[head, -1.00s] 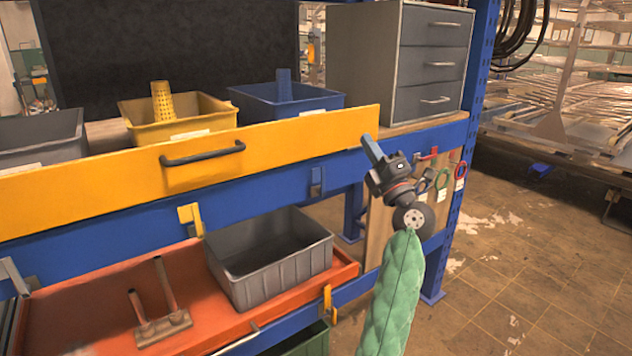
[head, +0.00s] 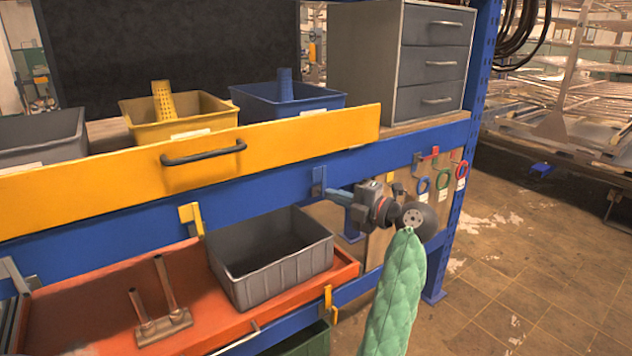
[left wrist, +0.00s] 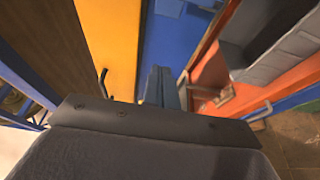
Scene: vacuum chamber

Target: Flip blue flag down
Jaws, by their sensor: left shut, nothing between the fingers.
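The blue flag (head: 318,180) is a small blue tab on the front of the blue shelf beam (head: 270,187), below the right part of the yellow drawer front. It stands upright. My left gripper (head: 332,195) is shut and empty. Its fingers point left in the head view, with the tips close to the lower right side of the flag; I cannot tell whether they touch it. In the left wrist view the closed fingers (left wrist: 158,85) point at the blue beam (left wrist: 175,42). The flag cannot be made out clearly there. My right gripper is not in view.
The yellow drawer front (head: 290,132) with a dark handle (head: 203,154) is above the beam. A yellow flag (head: 191,218) is further left. Below are an orange tray (head: 75,310) and a grey bin (head: 285,278). Coloured rings hang on a board at right.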

